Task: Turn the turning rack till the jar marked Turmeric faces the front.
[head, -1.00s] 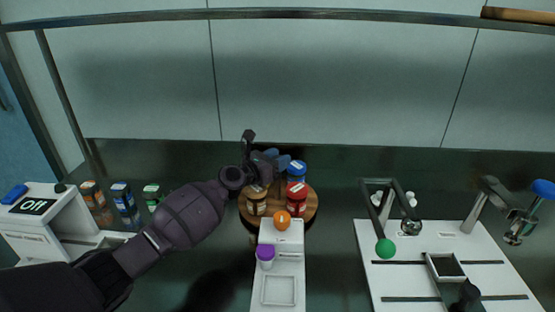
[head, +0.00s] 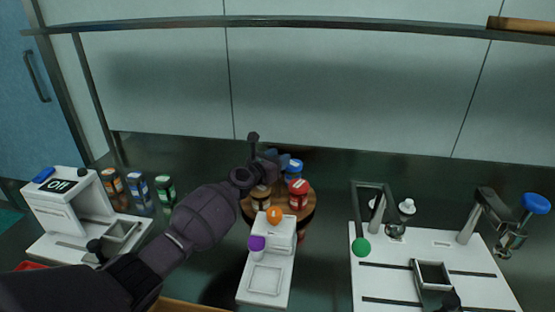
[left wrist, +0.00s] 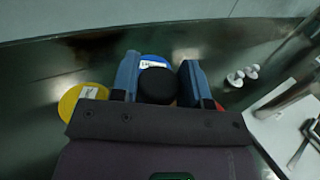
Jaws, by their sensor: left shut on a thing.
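The round wooden turning rack (head: 308,209) stands at the middle back of the counter. In the head view it bears a red-lidded jar (head: 298,192) at right, a blue-lidded jar (head: 293,167) behind, and a brown-topped jar (head: 260,195) at front left. The left wrist view also shows a yellow lid (left wrist: 80,100) at left, and the blue lid (left wrist: 155,60) behind. Label words are too small to read, so I cannot tell which is Turmeric. My left gripper (left wrist: 158,82) is over the rack, its blue fingers shut on a black round knob (left wrist: 158,86). My right gripper is out of view.
A white device with an orange ball (head: 274,214) and a purple-capped vial (head: 256,246) stands just in front of the rack. Several jars (head: 138,192) and a white "Off" machine (head: 62,205) are at left. A white board with fixtures (head: 390,270) is at right.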

